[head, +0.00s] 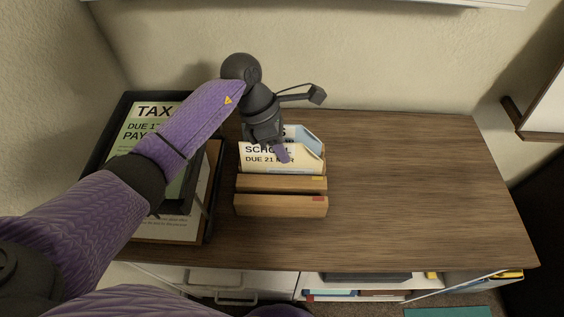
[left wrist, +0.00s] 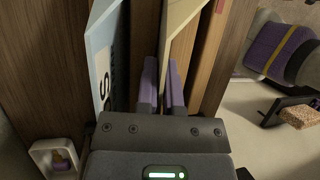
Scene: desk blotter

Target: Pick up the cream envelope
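The cream envelope (head: 262,166), printed "SCHOOL" and "DUE 21 MAR", stands in a wooden letter rack (head: 280,205) on the desk. My left gripper (head: 283,153) reaches down over it from above and hides part of its upper edge. In the left wrist view my two purple fingers (left wrist: 162,85) lie close together, one on each side of the cream envelope (left wrist: 181,18), shut on it. A blue-edged envelope (head: 304,135) stands behind it; it also shows in the left wrist view (left wrist: 103,35). My right gripper is out of view.
A black tray (head: 117,122) with a "TAX" sheet (head: 140,124) lies left of the rack, partly under my left arm. The desk (head: 420,190) is clear to the right. A wall rises behind it, and a shelf with books (head: 355,294) is below.

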